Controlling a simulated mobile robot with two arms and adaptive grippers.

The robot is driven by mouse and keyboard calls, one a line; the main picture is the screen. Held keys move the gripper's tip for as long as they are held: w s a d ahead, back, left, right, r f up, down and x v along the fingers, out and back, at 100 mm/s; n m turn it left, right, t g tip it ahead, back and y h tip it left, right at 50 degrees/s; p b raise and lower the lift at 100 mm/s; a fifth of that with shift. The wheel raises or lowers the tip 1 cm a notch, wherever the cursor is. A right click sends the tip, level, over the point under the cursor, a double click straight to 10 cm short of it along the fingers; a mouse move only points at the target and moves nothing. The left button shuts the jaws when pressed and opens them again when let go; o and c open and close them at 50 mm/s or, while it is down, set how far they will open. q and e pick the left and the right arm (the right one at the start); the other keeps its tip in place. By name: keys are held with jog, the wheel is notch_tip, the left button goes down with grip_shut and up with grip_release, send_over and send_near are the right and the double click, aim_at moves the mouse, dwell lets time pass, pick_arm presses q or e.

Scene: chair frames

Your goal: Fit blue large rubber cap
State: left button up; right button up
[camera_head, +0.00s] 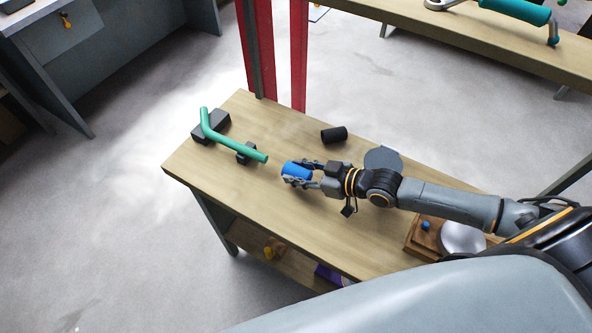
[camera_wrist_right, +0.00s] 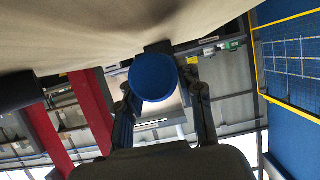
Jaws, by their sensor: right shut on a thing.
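The blue large rubber cap (camera_head: 297,171) is held between the fingers of my right gripper (camera_head: 300,173), just above or at the wooden table; I cannot tell if it touches. In the right wrist view the cap's round blue end (camera_wrist_right: 154,77) shows between the two fingers (camera_wrist_right: 163,105). A green bent tube (camera_head: 235,145) rests on dark blocks (camera_head: 211,126) to the left of the cap. The tube's near end points toward the cap, with a small gap between them in the head view. My left gripper is not in view.
A black cylinder (camera_head: 334,134) lies on the table (camera_head: 285,125) behind the gripper; it also shows at the left in the right wrist view (camera_wrist_right: 20,90). A grey round disc (camera_head: 383,158) and a wooden tray (camera_head: 414,240) with a small blue piece (camera_head: 425,225) sit to the right.

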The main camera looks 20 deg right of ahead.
aim_at(291, 166)
jog(key=shift+w, duration=0.1)
jog(key=shift+w+a, duration=0.9)
jog(key=shift+w, duration=0.1)
jog(key=shift+w+a+f, duration=0.1)
jog(key=shift+w+a, duration=0.3)
jog(key=shift+w, duration=0.15)
jog(key=shift+w+a, duration=0.2)
jog(key=shift+w, duration=0.05)
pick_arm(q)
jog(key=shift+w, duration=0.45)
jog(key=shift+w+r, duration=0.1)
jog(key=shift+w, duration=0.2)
